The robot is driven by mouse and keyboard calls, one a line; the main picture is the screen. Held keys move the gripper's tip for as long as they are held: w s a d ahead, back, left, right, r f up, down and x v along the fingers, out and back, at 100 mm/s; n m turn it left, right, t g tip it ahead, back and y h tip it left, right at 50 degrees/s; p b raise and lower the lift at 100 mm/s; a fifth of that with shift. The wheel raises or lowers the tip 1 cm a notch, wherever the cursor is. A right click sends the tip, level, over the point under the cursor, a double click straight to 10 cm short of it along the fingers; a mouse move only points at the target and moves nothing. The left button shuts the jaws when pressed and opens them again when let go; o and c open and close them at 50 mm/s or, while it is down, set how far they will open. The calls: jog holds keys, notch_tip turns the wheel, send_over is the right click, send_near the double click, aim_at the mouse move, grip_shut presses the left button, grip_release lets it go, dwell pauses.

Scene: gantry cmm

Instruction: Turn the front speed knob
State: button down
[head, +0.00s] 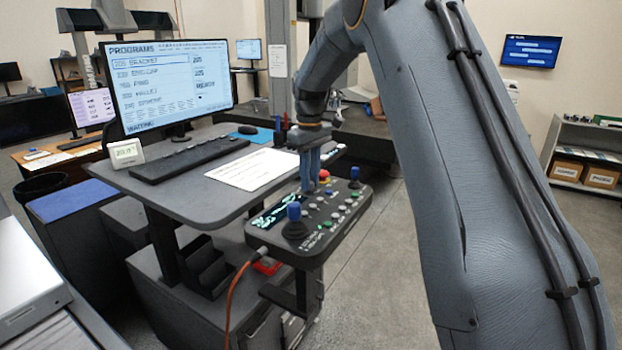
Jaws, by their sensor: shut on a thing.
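The control pendant (338,222) is a dark tilted box on a stand at the front right of the desk. It carries a small lit display, several green and white buttons, a red button (324,174) and two blue-topped joysticks, one at the front left (294,211) and one at the back right (355,174). My gripper (308,191) points down onto the pendant's upper face, between the display and the buttons. Its blue fingers are close together, shut on the front speed knob. The knob itself is hidden by the fingers, so its angle cannot be told.
The desk (210,188) holds a monitor (168,84), a keyboard (188,158), a white sheet (252,169) and a small white display (126,152). An orange cable (232,290) hangs from the pendant. My arm covers much of the right side. Open floor lies right of the pendant.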

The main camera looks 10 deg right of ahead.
jog(key=shift+w+r, duration=0.1)
jog(key=shift+r, duration=0.05)
jog(key=c, duration=1.5)
grip_release()
jog(key=shift+c, duration=0.2)
notch_tip(320, 180, up, 8)
jog(key=b, duration=0.2)
jog(key=shift+f+b, duration=0.2)
jog(key=shift+b, duration=0.15)
jog(key=shift+r, duration=0.1)
